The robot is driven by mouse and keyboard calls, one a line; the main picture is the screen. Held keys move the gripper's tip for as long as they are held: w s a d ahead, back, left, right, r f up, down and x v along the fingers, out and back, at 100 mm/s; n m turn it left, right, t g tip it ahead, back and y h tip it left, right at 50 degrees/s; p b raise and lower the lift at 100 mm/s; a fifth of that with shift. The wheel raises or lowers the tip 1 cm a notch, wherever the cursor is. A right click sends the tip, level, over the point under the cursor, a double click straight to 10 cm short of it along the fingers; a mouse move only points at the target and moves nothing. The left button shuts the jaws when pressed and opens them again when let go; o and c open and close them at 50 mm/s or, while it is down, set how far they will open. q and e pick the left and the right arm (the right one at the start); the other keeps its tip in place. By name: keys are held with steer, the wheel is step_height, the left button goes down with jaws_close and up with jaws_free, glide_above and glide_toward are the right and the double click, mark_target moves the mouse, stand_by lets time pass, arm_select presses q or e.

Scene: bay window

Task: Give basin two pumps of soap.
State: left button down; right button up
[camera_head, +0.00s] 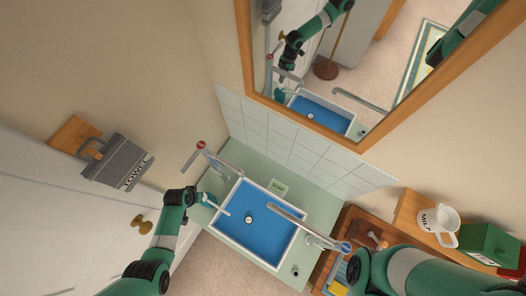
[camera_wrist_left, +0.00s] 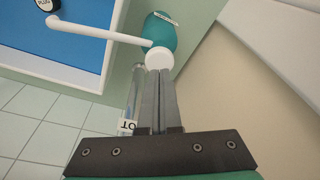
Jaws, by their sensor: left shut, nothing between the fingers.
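The basin (camera_head: 262,232) is a white-rimmed sink with a blue inside and a round plug (camera_head: 248,219). The plug also shows in the left wrist view (camera_wrist_left: 46,4). A teal soap bottle (camera_wrist_left: 160,32) stands on the pale green counter at the basin's left edge. Its white pump head (camera_wrist_left: 159,58) has a long spout (camera_wrist_left: 98,36) reaching over the basin; the spout also shows in the head view (camera_head: 216,206). My left gripper (camera_wrist_left: 158,72) is shut and empty, its tips right at the pump head. I cannot tell whether they touch. My right gripper is out of view.
A hot tap (camera_head: 203,146) stands left of the basin and a cold tap (camera_head: 328,242) at its right. A towel (camera_head: 118,162) hangs at left. A mug (camera_head: 437,222) and green box (camera_head: 488,244) stand at right.

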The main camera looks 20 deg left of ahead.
arm_select(q)
steer(key=shift+f, duration=0.2)
stand_by(0.5)
steer(key=shift+f+b, duration=1.35)
steer(key=shift+b, duration=0.1)
steer(key=shift+r, duration=0.1)
steer(key=shift+r+p, duration=1.5)
steer(key=shift+p, duration=0.05)
steer(key=shift+f, duration=0.15)
steer(key=shift+f+b, duration=1.45)
steer(key=shift+r, duration=0.15)
steer(key=shift+r+p, duration=1.4)
steer(key=shift+p, duration=0.1)
